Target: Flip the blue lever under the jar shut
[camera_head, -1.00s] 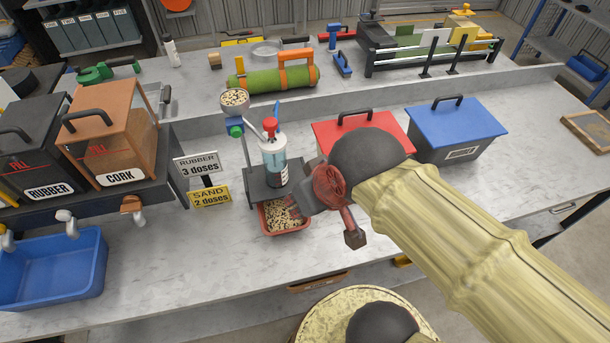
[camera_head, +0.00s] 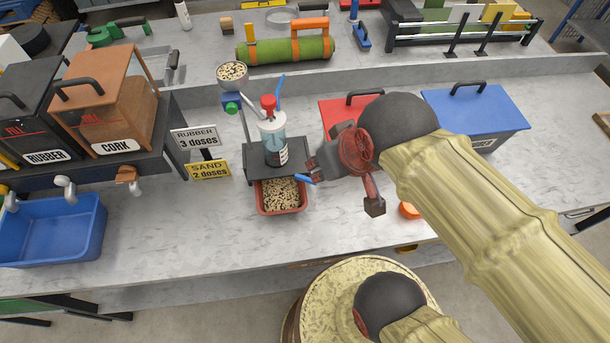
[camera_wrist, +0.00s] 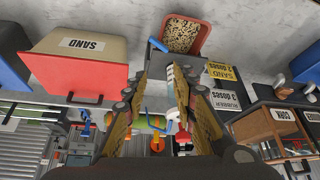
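The jar (camera_head: 273,143), with bluish clear walls and a red cap, stands upright on a dark stand (camera_head: 262,174). The blue lever (camera_head: 305,178) sticks out at the stand's right side, low under the jar. In the wrist view the blue lever (camera_wrist: 158,45) shows just beyond the fingertips. My gripper (camera_head: 314,168) is right of the stand, with its fingertips close to the lever. In the wrist view my gripper (camera_wrist: 163,68) has its fingers apart; I cannot tell whether one touches the lever. A red tray (camera_head: 281,210) of speckled granules sits below the stand.
Red (camera_head: 340,115) and blue (camera_head: 475,103) lidded bins stand right of the jar, the red one partly behind my arm. Two dose signs (camera_head: 197,139) stand left. A bowl of granules (camera_head: 232,75) is behind the jar. The counter in front (camera_head: 215,235) is clear.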

